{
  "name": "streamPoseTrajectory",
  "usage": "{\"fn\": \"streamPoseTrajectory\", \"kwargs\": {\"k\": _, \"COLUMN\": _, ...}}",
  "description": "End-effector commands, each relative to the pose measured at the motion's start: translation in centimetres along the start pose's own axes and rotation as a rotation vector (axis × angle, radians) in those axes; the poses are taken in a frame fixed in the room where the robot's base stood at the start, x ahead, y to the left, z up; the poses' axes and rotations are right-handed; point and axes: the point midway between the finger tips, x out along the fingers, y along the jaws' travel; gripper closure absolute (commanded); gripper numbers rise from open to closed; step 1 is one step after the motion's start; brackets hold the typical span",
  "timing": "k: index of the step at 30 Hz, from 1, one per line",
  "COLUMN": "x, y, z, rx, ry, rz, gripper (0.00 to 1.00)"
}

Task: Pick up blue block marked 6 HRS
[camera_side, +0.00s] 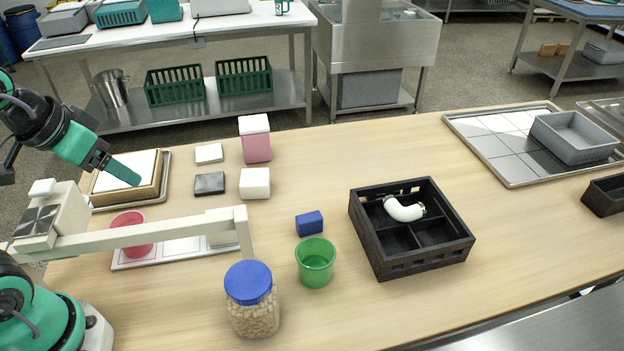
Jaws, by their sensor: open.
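The blue block (309,223) lies on the wooden table near the middle, just behind the green cup. Its marking is too small to read. My gripper (124,173) is at the upper left, above the table's left end, with teal fingers pointing down and right. It is open, and nothing shows between its fingers. It is well to the left of the blue block and apart from it.
A green cup (316,263) and a blue-lidded nut jar (252,305) stand in front of the block. A black divided crate (452,247) with a white elbow pipe (404,209) is to its right. A pale beam (150,234) spans the left. White blocks and a pink-white box (256,143) stand behind.

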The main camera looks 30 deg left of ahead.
Motion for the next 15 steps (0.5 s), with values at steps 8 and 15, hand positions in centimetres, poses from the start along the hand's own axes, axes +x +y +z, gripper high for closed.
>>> {"fn": "streamPoseTrajectory", "kwargs": {"k": 8, "x": 0.1, "y": 0.3, "z": -0.8, "rx": -0.025, "ry": -0.016, "rz": 0.006, "gripper": 0.24}}
{"fn": "streamPoseTrajectory", "kwargs": {"k": 15, "x": 0.9, "y": 1.4, "z": -3.6, "rx": -0.113, "ry": -0.067, "rz": 0.018, "gripper": 0.24}}
